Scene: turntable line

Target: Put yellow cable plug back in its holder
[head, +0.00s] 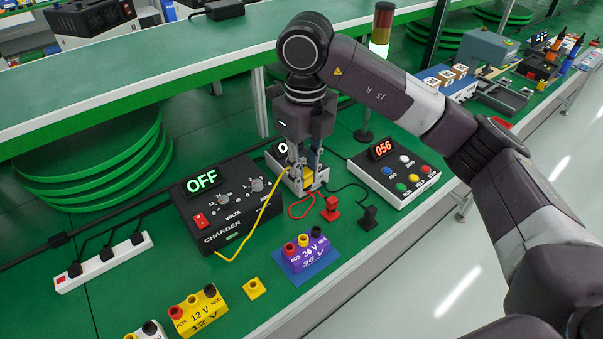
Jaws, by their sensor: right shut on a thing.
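My right gripper (304,178) points down at the back middle of the green table and is shut on the yellow cable plug, which its fingers largely hide. The yellow cable (262,214) runs from the front of the charger (230,201) up to these fingers. An empty-looking yellow holder (255,289) lies on the table in front of the charger, left of the purple 36 V battery (305,251). The gripper is well behind and to the right of this holder. My left gripper is not in view.
A red plug (331,209) and a black plug (369,218) stand right of the gripper. A button box (398,173) reads 056. A yellow 12 V battery (197,312) is at the front, a white power strip (104,263) at the left. Table around the yellow holder is clear.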

